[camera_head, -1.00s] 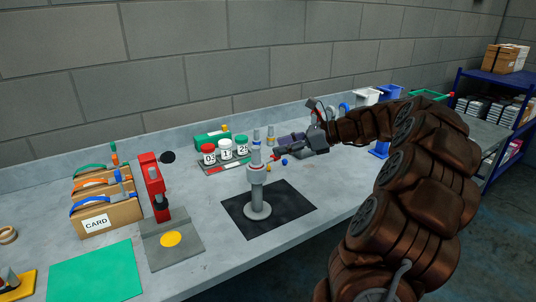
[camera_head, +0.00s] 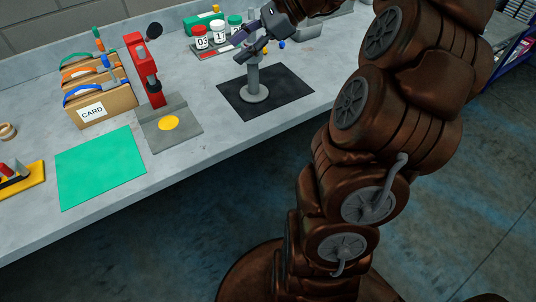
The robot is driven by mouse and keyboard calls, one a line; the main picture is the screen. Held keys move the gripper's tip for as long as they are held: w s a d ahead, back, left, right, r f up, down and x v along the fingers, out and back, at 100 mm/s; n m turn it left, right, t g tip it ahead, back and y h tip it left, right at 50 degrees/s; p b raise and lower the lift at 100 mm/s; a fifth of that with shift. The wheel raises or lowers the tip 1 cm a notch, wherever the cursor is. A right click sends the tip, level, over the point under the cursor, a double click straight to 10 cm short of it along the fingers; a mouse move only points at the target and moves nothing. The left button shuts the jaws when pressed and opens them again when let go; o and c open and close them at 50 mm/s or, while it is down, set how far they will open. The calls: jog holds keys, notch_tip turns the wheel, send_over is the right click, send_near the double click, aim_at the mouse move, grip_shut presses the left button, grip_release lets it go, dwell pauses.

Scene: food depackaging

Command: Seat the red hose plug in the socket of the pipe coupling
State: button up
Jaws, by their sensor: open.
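The pipe coupling (camera_head: 254,77) stands upright as a grey post on a round base on a black mat (camera_head: 285,97). Its upper end, with the socket, is hidden behind my gripper. My gripper (camera_head: 241,47) is open, at the top of the post, with its fingers pointing left and slightly down. I cannot tell whether it touches the coupling. I cannot make out the red hose plug; my gripper may cover it.
Left of the mat are a red press-like stand (camera_head: 142,66) on a grey plate, a green mat (camera_head: 101,167) and a cardboard holder (camera_head: 108,103). White jars (camera_head: 200,38) with coloured lids stand behind the coupling.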

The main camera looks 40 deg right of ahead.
jog(key=s+a+f+n+g+h, duration=0.2)
jog(key=s+a+f+n+g, duration=0.1)
jog(key=s+a+n, duration=0.4)
jog(key=s+a+f+n+g+h, duration=0.1)
jog(key=s+a+f+n+g, duration=0.25)
jog(key=s+a, duration=0.4)
jog(key=s+f+n+h, duration=0.3)
jog(key=s+n, duration=0.2)
jog(key=s, duration=0.2)
jog(key=s+f+n+h, duration=0.3)
jog(key=s+f+n, duration=0.1)
jog(key=s, duration=0.3)
jog(key=shift+s+f+n+g, duration=0.3)
jog(key=shift+n+g, duration=0.15)
jog(key=shift+n, duration=0.4)
jog(key=shift+a, duration=0.1)
